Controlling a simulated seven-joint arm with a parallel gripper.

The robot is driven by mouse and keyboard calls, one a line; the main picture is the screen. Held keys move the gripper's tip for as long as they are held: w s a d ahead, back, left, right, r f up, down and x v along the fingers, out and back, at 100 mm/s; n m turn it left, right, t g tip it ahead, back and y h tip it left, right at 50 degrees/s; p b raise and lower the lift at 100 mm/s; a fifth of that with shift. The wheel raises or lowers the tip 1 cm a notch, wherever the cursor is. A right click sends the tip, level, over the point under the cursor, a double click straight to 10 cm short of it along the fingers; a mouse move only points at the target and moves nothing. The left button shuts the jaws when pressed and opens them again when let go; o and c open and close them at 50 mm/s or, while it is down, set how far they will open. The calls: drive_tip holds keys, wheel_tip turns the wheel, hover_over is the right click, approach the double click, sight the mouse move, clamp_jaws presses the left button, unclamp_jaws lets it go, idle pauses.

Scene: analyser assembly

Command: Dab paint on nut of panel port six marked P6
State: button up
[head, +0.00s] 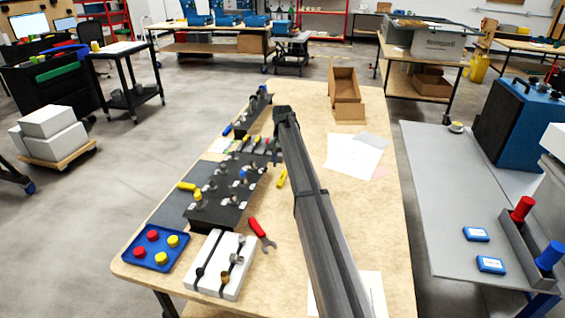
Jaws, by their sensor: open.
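A dark panel (208,213) with several metal port fittings and small white labels stands on the left side of the wooden table. The labels are too small to read, so I cannot tell which port is P6. My gripper (274,152) is at the far right end of the panel, small and partly hidden by my arm; it is open, with nothing visible in it. A yellow pen-like piece (282,178) lies on the table just right of the panel. Another yellow piece (188,187) is at the panel's left edge. I cannot tell which holds paint.
A blue tray (138,256) with red and yellow caps and a white block (206,279) with fittings are at the near left. A red-handled wrench (262,233) lies beside them. Papers (352,157) and cardboard boxes (345,88) are at right and back. My arm crosses the table's middle.

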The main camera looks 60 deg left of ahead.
sight(282, 176)
drive_tip(key=shift+f, duration=3.25)
drive_tip(key=shift+c, duration=0.4)
clamp_jaws()
drive_tip(key=shift+r, duration=0.1)
drive_tip(key=shift+s+d+r, duration=0.2)
drive_tip(key=shift+r, duration=0.8)
drive_tip(key=shift+s+d+r, duration=0.15)
drive_tip(key=shift+r, duration=0.8)
drive_tip(key=shift+s+d+r, duration=0.2)
drive_tip(key=shift+r, duration=0.8)
